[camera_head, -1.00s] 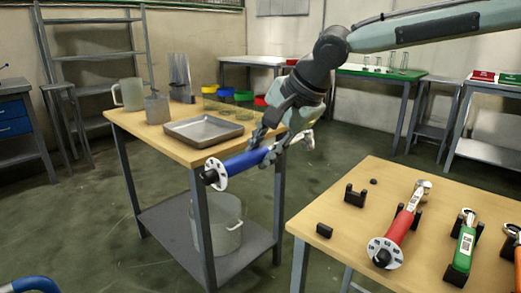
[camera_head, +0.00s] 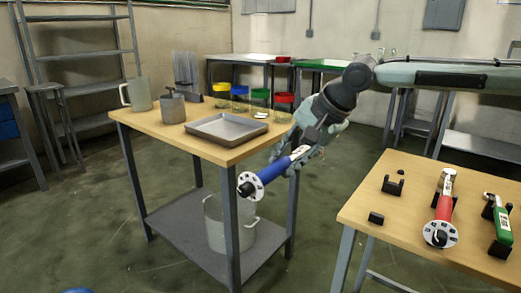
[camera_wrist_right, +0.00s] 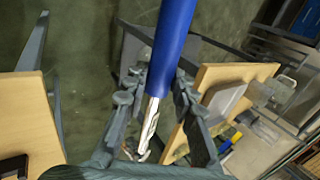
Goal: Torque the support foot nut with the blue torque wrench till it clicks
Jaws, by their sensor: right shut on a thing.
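The blue torque wrench (camera_head: 272,171) is held in the air by my right gripper (camera_head: 301,152), between the two tables. Its round white dial end (camera_head: 250,185) points to the lower left in the head view. In the right wrist view the blue handle (camera_wrist_right: 174,40) runs up out of the picture. Its silver shaft (camera_wrist_right: 149,122) passes between the fingers of my right gripper (camera_wrist_right: 153,92), which are shut on the wrench. I cannot make out the support foot nut in either view. My left gripper is not in view.
A wooden table (camera_head: 160,125) holds a metal tray (camera_head: 227,128), a jug (camera_head: 137,94) and a metal pot (camera_head: 173,107). A large pot (camera_head: 232,222) stands on its lower shelf. The right table (camera_head: 365,208) bears a red wrench (camera_head: 443,208), a green wrench (camera_head: 502,223) and black holders.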

